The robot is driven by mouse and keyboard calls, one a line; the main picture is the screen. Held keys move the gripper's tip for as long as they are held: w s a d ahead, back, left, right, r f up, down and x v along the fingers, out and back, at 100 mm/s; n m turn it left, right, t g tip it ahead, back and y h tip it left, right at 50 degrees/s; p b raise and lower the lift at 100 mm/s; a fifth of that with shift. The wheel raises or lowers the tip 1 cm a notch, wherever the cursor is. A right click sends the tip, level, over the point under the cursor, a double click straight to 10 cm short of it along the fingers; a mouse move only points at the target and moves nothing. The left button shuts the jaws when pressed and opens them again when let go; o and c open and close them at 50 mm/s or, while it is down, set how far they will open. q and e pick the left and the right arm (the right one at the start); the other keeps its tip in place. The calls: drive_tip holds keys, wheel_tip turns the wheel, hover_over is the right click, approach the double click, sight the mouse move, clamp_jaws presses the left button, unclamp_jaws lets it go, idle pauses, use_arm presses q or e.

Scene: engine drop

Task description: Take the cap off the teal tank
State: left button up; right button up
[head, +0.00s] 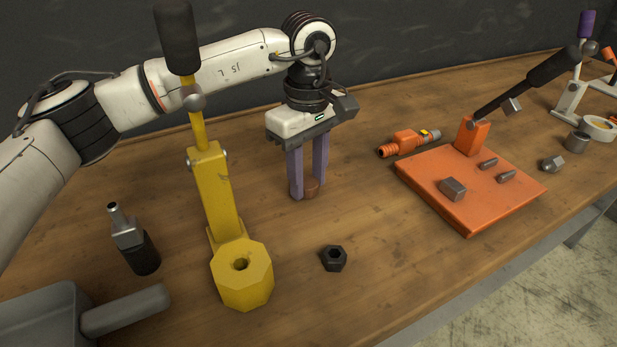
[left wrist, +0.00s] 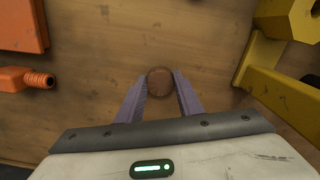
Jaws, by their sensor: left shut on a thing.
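My left gripper (head: 308,192) points straight down over the middle of the table, its two purple fingers shut on a small round brown cap (head: 312,187). In the left wrist view the brown cap (left wrist: 160,82) shows as a dark disc between the fingertips (left wrist: 161,88). The cap is at or just above the wood; I cannot tell whether it touches. No teal tank shows in either view.
A yellow lever tool (head: 242,275) stands left of my gripper, with a black nut (head: 334,258) in front. An orange connector (head: 408,142) and an orange lever plate (head: 470,190) lie to the right. A black-and-silver cylinder (head: 135,240) stands at left. Wood near the gripper is bare.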

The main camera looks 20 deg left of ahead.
sight(308, 182)
use_arm(q)
drive_tip(key=shift+f, duration=0.35)
drive_tip(key=shift+f, duration=0.1)
drive_tip(key=shift+f, duration=0.15)
drive_tip(key=o, duration=1.2)
wheel_tip(308, 182, up, 13)
drive_tip(key=shift+f, duration=0.2)
